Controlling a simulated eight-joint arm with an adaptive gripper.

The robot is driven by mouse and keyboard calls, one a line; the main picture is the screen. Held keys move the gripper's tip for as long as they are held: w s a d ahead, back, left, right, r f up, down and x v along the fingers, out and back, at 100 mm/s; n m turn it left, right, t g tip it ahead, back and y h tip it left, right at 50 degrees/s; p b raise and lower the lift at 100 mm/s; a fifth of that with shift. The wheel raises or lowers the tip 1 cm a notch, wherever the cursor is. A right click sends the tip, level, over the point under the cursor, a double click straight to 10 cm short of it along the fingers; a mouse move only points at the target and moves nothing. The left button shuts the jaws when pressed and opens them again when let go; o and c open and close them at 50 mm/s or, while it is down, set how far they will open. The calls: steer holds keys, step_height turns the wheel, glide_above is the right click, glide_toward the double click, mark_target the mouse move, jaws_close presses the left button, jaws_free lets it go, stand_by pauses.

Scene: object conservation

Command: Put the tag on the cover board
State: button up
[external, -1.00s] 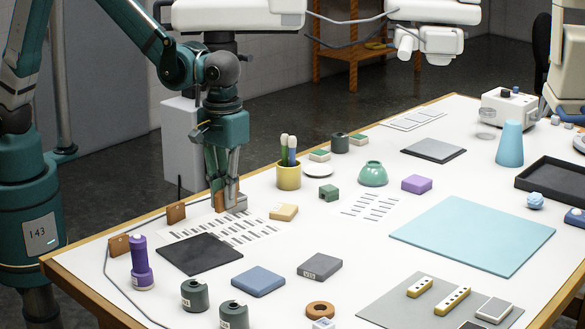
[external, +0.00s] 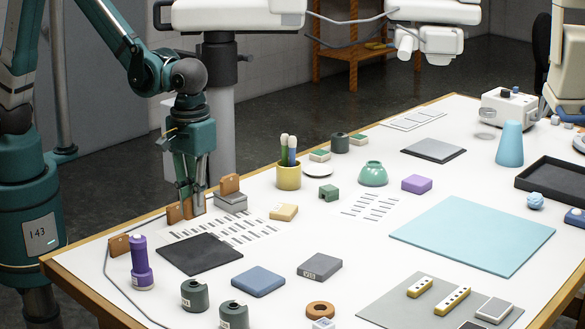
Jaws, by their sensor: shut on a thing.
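Small brown tags with holes stand along the left edge of the table in the external view. One tag (external: 174,214) is at my gripper (external: 192,211), which is shut on it low over the table; the fingers partly hide it. A second tag (external: 229,184) stands upright at a grey block (external: 231,203), just right of my gripper. A third tag (external: 119,245) is at the left near the purple bottle. I cannot tell which board is the cover board; a black board (external: 199,254) lies flat in front of my gripper, and a large light blue board (external: 472,235) lies at the right.
A sheet with dark strips (external: 238,229) lies right of my gripper. A yellow cup (external: 289,176) with sticks, a tan block (external: 284,211) and blue (external: 258,281) and grey blocks (external: 320,266) are spread around.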

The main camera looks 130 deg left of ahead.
glide_above(198, 252)
steer(key=shift+f, duration=2.5)
steer(key=shift+f, duration=0.1)
steer(key=shift+f, duration=2)
steer(key=shift+f, duration=0.2)
steer(key=o, duration=0.7)
steer(key=shift+r, duration=0.25)
steer(key=shift+r, duration=5.95)
